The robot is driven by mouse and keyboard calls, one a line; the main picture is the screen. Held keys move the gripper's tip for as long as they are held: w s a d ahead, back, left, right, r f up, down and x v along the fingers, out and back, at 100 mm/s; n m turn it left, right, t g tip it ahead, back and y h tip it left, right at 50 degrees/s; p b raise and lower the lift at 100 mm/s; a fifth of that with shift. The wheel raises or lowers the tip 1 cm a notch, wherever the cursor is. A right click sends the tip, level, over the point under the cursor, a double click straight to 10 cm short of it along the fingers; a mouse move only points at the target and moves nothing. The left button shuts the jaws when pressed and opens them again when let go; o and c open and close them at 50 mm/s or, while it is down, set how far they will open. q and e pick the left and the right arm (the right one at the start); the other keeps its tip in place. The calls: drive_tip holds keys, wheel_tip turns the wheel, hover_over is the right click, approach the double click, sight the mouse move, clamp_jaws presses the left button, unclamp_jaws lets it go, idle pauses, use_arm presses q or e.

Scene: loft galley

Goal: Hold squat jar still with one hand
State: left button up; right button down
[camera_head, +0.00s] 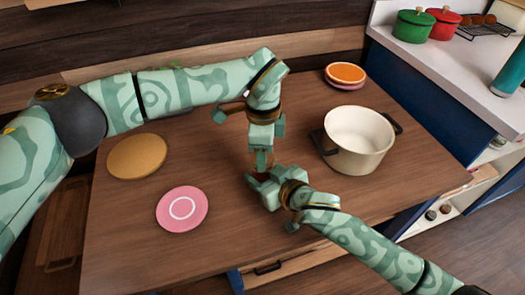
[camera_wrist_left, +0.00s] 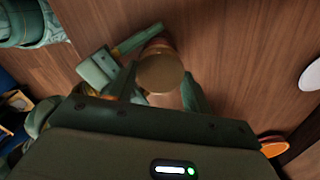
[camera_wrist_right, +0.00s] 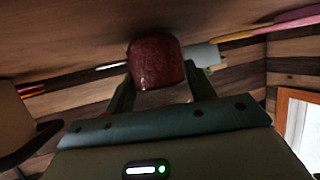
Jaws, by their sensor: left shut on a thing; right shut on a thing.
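The squat jar (camera_wrist_right: 157,62) has a dark red body and stands between both grippers; in the head view it is mostly hidden by them. Its round tan top (camera_wrist_left: 160,72), apparently a lid, faces the left wrist camera. My left gripper (camera_head: 262,160) points down from above, its fingers shut on the jar at this top. My right gripper (camera_head: 259,178) comes in low from the front right and is shut on the jar's body from the side. Its fingers also show beside the jar in the left wrist view.
A cream pot (camera_head: 358,140) with dark handles stands right of the grippers. A pink plate (camera_head: 182,209) and a tan round board (camera_head: 137,156) lie left. An orange-topped disc (camera_head: 346,74) lies at the back. The table's front middle is clear. A counter with green and red pots stands at right.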

use_arm(q)
drive_tip(key=shift+r, duration=0.75)
drive_tip(key=shift+r, duration=2)
use_arm(e)
drive_tip(key=shift+c, duration=2.2)
unclamp_jaws()
